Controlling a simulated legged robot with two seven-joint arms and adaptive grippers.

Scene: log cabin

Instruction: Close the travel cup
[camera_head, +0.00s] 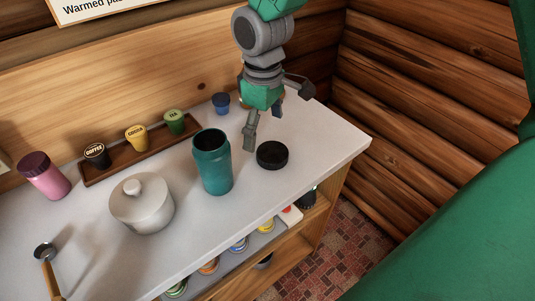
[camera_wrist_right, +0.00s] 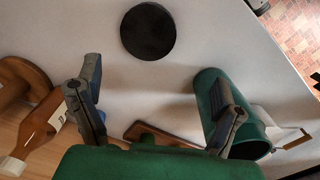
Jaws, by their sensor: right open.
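The teal travel cup (camera_head: 213,168) stands upright and open-topped on the white counter; its dark inside shows. Its black round lid (camera_head: 272,155) lies flat on the counter to the right of the cup, apart from it. My right gripper (camera_head: 278,113) is open and empty above the counter, behind the lid, with its fingers spread. In the right wrist view the lid (camera_wrist_right: 148,31) lies beyond the gap between the fingertips (camera_wrist_right: 153,76), and the cup (camera_wrist_right: 248,125) is partly hidden behind the right-hand finger. My left gripper is not in view.
A lidded pale pot (camera_head: 142,205) stands left of the cup. A brown tray (camera_head: 112,168) with several small labelled jars, a pink cup (camera_head: 45,176) and a scoop (camera_head: 47,268) are farther left. A bottle (camera_wrist_right: 40,128) shows in the wrist view. The counter right of the lid is clear.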

